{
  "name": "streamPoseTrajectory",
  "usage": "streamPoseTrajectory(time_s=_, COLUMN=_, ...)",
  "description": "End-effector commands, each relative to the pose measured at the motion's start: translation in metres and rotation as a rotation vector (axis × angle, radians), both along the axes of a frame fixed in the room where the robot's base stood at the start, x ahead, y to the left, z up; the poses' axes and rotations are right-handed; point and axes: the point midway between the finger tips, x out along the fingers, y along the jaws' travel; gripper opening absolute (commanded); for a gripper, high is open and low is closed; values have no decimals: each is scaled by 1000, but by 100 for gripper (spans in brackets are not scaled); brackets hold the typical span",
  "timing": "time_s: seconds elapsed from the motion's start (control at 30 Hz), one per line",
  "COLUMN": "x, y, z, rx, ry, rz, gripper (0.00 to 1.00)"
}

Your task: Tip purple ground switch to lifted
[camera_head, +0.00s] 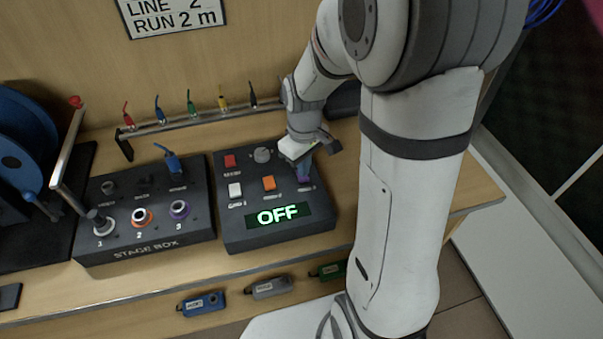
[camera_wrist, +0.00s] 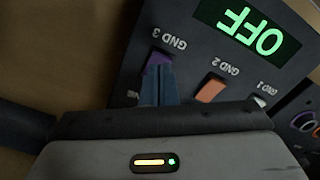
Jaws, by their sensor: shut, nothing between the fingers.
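The purple ground switch (camera_wrist: 158,59), labelled GND 3, is on the dark switch box (camera_head: 237,231). In the head view the purple switch (camera_head: 305,183) shows only in part, just below my fingertips. My gripper (camera_wrist: 157,80) is shut and empty, with its blue fingers right at the purple switch. In the wrist view the fingertips overlap the switch's near side; I cannot tell whether they touch it. The fingers hide part of the switch, so its tilt is hard to judge. The box's display (camera_head: 283,215) reads OFF in green.
On the same box are an orange switch (camera_head: 269,183), a white switch (camera_head: 235,190), a red button (camera_head: 230,161) and a grey knob (camera_head: 262,155). The stage box (camera_head: 150,244) stands to the left. Coloured leads hang on a rail (camera_head: 200,119) behind.

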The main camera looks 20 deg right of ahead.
Motion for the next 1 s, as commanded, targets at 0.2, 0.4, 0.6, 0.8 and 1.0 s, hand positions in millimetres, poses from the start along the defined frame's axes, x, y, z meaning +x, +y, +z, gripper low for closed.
streamPoseTrajectory(time_s=0.2, x=0, y=0, z=-2, rx=0, ry=0, rz=0, gripper=0)
streamPoseTrajectory(time_s=0.4, x=0, y=0, z=-6, rx=0, ry=0, rz=0, gripper=0)
streamPoseTrajectory(time_s=0.6, x=0, y=0, z=-9, rx=0, ry=0, rz=-1, gripper=0)
streamPoseTrajectory(time_s=0.8, x=0, y=0, z=-12, rx=0, ry=0, rz=-1, gripper=0)
streamPoseTrajectory(time_s=1.0, x=0, y=0, z=-15, rx=0, ry=0, rz=-1, gripper=0)
